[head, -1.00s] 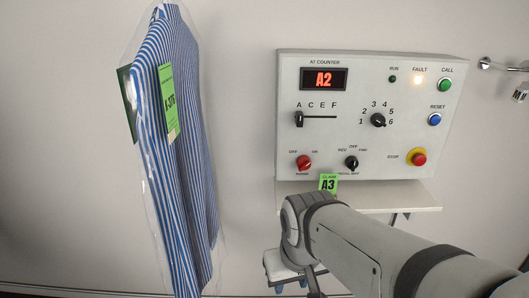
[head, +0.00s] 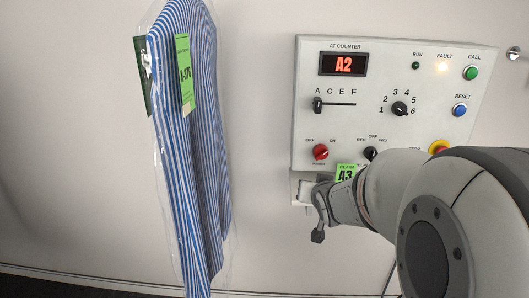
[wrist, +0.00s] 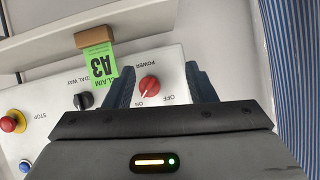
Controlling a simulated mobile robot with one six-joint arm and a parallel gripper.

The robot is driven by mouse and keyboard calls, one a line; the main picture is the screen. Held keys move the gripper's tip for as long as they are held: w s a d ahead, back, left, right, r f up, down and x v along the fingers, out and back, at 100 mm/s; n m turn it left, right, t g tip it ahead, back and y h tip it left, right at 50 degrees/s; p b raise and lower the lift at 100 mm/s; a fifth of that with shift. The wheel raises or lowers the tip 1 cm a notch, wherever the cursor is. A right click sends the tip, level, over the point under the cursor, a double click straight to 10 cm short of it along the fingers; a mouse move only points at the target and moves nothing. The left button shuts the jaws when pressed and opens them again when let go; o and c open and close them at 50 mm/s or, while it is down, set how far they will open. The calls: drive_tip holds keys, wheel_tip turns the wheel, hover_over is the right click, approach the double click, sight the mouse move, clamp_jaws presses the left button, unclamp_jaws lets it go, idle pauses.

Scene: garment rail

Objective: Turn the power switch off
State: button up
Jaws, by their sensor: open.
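The red power switch (head: 320,152) is a round knob at the lower left of the control panel, with OFF on its left and ON on its right in the head view. The wrist view is upside down and shows the red knob (wrist: 149,84) with its mark seeming to point toward ON. My gripper (wrist: 159,70) is open and empty. In the wrist view the knob appears between its two dark blue fingers; whether they touch it or how far off they are, I cannot tell. In the head view my fingers cannot be made out clearly.
The panel (head: 360,125) also holds a black rotary knob (head: 371,153), a slider (head: 318,104), a numbered dial (head: 400,108) and several buttons. A bagged striped shirt (head: 195,150) hangs to the left.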

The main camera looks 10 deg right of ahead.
sight(322, 155)
drive_tip(key=w+d+t, duration=0.1)
drive_tip(key=w+d, duration=0.1)
drive_tip(key=w, duration=0.2)
drive_tip(key=w+d+r+m+t, duration=0.1)
drive_tip(key=w+d+t, duration=0.1)
drive_tip(key=w+d, duration=0.1)
drive_tip(key=w+d+t+h+b, duration=0.1)
drive_tip(key=w+d+t, duration=0.1)
drive_tip(key=w, duration=0.4)
drive_tip(key=shift+d+r+m, duration=0.3)
drive_tip(key=shift+r, duration=0.1)
drive_tip(key=shift+c, duration=0.3)
drive_tip(key=c, duration=0.6)
